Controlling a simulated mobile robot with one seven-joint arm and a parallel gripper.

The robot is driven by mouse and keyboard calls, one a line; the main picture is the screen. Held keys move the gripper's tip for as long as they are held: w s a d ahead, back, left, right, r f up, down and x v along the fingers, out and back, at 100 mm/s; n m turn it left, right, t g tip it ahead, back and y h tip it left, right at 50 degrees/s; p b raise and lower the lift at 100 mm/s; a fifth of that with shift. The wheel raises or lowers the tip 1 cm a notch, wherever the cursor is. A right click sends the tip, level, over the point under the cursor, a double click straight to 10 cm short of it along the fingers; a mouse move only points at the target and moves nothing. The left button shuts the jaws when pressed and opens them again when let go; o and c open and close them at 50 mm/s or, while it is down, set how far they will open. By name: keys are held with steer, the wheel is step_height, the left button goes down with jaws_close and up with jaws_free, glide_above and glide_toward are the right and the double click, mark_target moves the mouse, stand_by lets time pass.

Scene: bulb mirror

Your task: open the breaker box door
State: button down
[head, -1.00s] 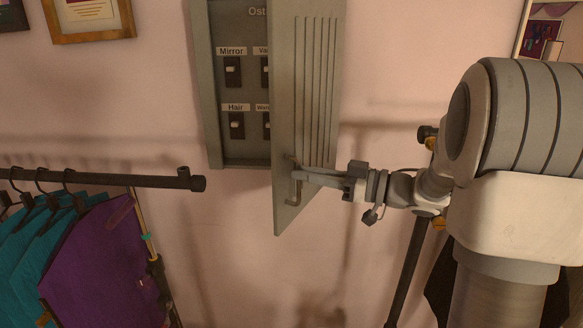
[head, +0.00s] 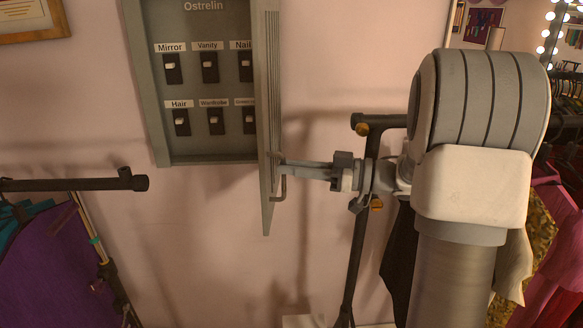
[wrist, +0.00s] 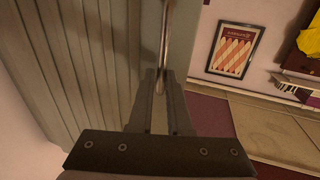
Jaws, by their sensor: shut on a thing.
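The grey breaker box (head: 150,110) is on the pink wall, with labelled switches such as Mirror, Vanity, Hair and Wardrobe showing inside. Its ribbed door (head: 267,100) stands swung out on the right side, seen nearly edge-on. The door's bar handle (head: 282,188) is near its lower edge. My gripper (head: 284,164) comes from the right and is shut on the handle. In the wrist view the door (wrist: 90,60) fills the left, and the handle bar (wrist: 167,40) runs down between the fingers of my gripper (wrist: 163,78).
A clothes rack rail (head: 75,184) with purple and teal garments stands at the lower left. Another dark rack (head: 362,220) stands behind my arm, with clothes at the right. The wall below the box is clear. The wrist view shows a framed picture (wrist: 233,50).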

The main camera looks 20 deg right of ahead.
steer(key=shift+w+d+r, duration=0.25)
steer(key=shift+w+d, duration=0.1)
steer(key=c, duration=1.2)
jaws_free()
steer(key=shift+o, duration=1.4)
steer(key=shift+w+f, duration=0.2)
steer(key=shift+w, duration=0.2)
steer(key=shift+s, duration=0.15)
steer(key=shift+a, duration=0.1)
steer(key=b+v, duration=0.3)
steer(key=v, duration=1.4)
steer(key=shift+s, duration=0.3)
